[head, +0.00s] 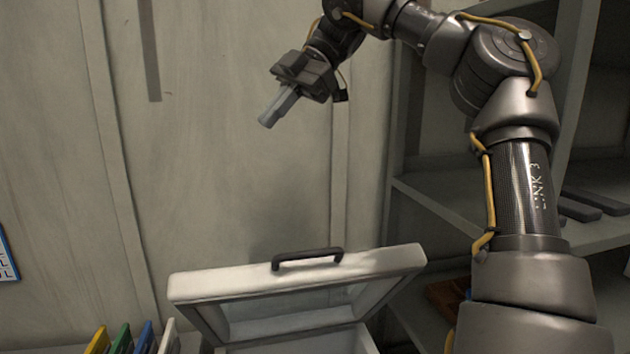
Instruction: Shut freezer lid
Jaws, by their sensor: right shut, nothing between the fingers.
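The freezer lid (215,285) is a pale panel with a dark bar handle (307,257) on its upper edge. It stands tilted open above the white freezer body (300,345), at the bottom middle of the head view. My right gripper (268,122) is shut and empty. It hangs well above the lid, up and slightly left of the handle, touching nothing. The lower part of the freezer is cut off by the picture's bottom edge. My left gripper is not in view.
Grey shelves (450,200) stand at the right, behind my right arm, with dark flat bars (597,200) on one. Several coloured upright items (122,340) stand left of the freezer. A pale panelled wall (220,180) is behind. The space between gripper and lid is clear.

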